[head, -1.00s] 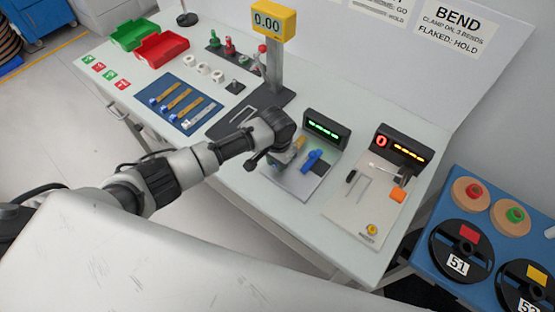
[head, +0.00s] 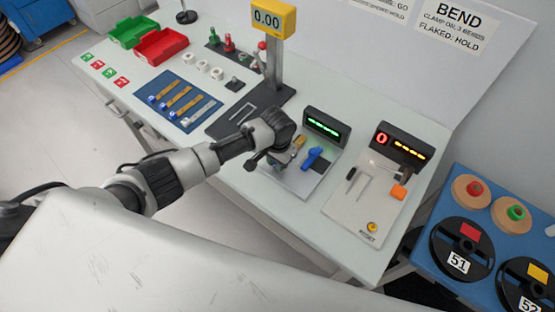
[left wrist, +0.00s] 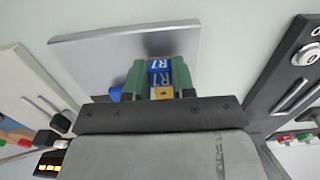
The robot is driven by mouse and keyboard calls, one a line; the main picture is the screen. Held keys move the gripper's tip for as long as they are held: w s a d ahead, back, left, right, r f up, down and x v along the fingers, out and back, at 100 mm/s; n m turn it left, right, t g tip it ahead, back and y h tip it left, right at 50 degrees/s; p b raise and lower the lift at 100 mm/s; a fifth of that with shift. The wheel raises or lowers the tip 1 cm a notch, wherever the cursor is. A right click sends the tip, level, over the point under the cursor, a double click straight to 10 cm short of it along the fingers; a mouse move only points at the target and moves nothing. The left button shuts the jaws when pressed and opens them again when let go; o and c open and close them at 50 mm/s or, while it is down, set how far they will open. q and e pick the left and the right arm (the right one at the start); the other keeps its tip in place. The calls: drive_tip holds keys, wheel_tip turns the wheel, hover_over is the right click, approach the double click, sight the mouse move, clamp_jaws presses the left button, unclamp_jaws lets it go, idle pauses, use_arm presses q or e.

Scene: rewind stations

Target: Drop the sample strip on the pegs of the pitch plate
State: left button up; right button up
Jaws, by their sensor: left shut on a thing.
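The pitch plate (head: 300,183) is a silver plate with a dark readout box (head: 326,127) lit green at its back. My left gripper (head: 283,160) is over this plate in the head view, partly hidden by its own wrist. In the left wrist view its green fingers (left wrist: 160,77) are shut on the sample strip (left wrist: 160,72), at a blue end marked R1 with a brass-coloured part beside it. The silver plate (left wrist: 120,45) lies behind and below. The pegs are hidden, and I cannot tell whether the strip touches the plate. My right gripper is out of view.
A blue lever-like piece (head: 314,156) stands on the plate close to the gripper. The bend station (head: 350,212) is to the right, and the yellow-headed gauge (head: 272,20) on its black base is behind left. A blue mat (head: 178,108) holds several strips.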

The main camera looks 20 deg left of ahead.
use_arm(q)
drive_tip(key=shift+f+b, duration=0.3)
drive_tip(key=shift+f, duration=0.25)
drive_tip(key=o, duration=1)
drive_tip(key=shift+r, duration=0.15)
wheel_tip(320, 180, up, 11)
drive_tip(key=shift+f+b, duration=0.2)
drive_tip(key=shift+b, duration=0.25)
